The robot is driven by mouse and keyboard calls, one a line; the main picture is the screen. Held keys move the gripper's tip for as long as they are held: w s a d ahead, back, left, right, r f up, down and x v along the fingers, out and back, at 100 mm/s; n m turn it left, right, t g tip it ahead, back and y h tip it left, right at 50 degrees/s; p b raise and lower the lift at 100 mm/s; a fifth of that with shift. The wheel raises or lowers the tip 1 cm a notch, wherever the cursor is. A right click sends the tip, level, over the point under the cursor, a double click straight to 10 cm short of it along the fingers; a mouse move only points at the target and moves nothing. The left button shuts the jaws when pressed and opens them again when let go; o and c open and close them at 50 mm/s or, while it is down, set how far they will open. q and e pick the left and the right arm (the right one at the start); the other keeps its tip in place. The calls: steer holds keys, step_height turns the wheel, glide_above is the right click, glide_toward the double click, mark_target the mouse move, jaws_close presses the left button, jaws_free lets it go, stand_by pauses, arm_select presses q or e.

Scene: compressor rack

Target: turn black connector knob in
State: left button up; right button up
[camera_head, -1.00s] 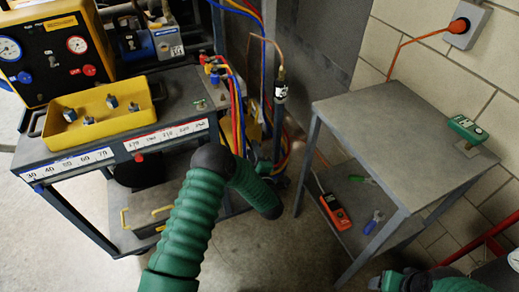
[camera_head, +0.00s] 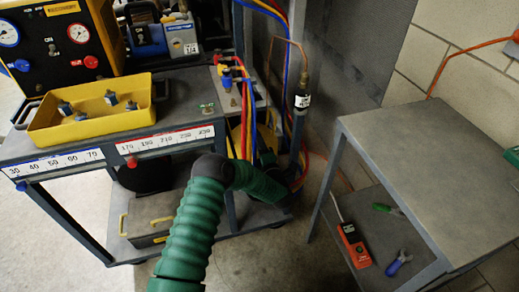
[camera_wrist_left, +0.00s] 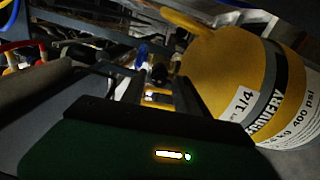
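A dark connector with a white label (camera_head: 302,101) sits on the copper pipe right of the rack; I cannot tell whether this is the task's black knob. My left green arm bends right in the head view, and its dark gripper (camera_head: 268,160) is low beside the rack's right end, below the connector. In the left wrist view the gripper's two fingers (camera_wrist_left: 150,92) stand apart with a gap between them. A blue part (camera_wrist_left: 141,56) shows beyond them, apart from the fingers as far as I can see. My right gripper is not in view.
A yellow recovery tank (camera_wrist_left: 225,75) is close on the right in the wrist view. Red, blue and yellow hoses (camera_head: 243,115) hang near the gripper. The rack holds a yellow tray (camera_head: 90,125). A grey side table (camera_head: 425,150) stands right, with floor between.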

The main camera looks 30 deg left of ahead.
arm_select(q)
steer(key=n+b, duration=0.7)
steer(key=n, duration=1)
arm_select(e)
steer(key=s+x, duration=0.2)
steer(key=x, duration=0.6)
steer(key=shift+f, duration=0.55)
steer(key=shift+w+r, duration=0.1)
arm_select(q)
jaws_close()
